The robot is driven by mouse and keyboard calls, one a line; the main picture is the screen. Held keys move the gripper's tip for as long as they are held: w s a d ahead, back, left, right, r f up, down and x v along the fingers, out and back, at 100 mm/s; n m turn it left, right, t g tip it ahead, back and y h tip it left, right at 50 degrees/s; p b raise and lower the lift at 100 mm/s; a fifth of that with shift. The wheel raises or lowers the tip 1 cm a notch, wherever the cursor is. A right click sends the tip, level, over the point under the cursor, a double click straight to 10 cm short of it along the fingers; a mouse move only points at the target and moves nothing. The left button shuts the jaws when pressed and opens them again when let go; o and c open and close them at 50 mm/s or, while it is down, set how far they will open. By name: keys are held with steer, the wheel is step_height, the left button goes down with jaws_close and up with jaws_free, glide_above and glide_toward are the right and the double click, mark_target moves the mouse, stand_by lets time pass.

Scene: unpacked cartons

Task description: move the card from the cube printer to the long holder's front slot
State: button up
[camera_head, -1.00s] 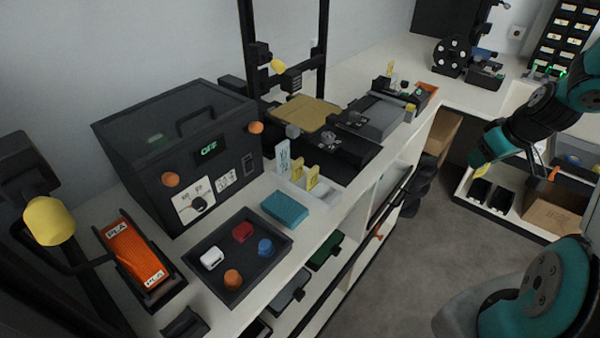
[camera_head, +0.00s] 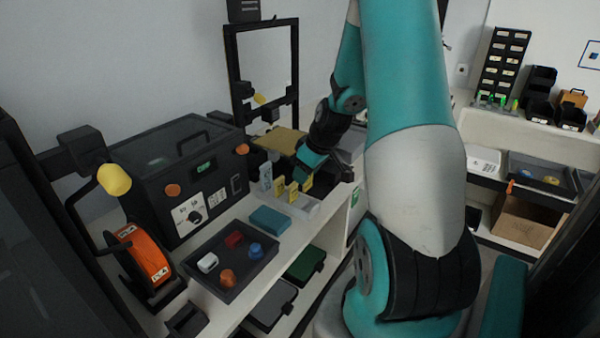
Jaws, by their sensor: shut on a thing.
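My gripper (camera_head: 308,174) points down over the white long holder (camera_head: 308,210) on the bench. It is shut on a small yellow card (camera_head: 307,184), which shows just below the fingers at the holder's right end. I cannot tell whether the card's lower edge is inside a slot or just above it. Two other yellow cards (camera_head: 280,189) and a taller pale card (camera_head: 266,178) stand upright in the holder, left of the held one. A black box-shaped machine (camera_head: 150,165), perhaps the cube printer, stands to the left.
A teal block (camera_head: 270,221) lies in front of the holder. A black tray (camera_head: 212,284) with several coloured knobs is nearer. An open-frame printer (camera_head: 232,75) stands behind. An orange spool (camera_head: 150,258) is at left. My arm hides the bench's right part.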

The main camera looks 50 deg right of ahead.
mark_target(309, 188)
steer(key=shift+f+b, duration=1.35)
steer(key=shift+f, duration=0.6)
steer(key=shift+f, duration=0.2)
steer(key=shift+f+b, duration=1.5)
steer(key=shift+f, duration=0.15)
steer(key=o, duration=1.1)
steer(key=shift+c, duration=0.2)
steer(key=shift+r, duration=0.1)
steer(key=v, duration=1.7)
steer(key=shift+r, duration=0.2)
steer(key=shift+a, duration=0.2)
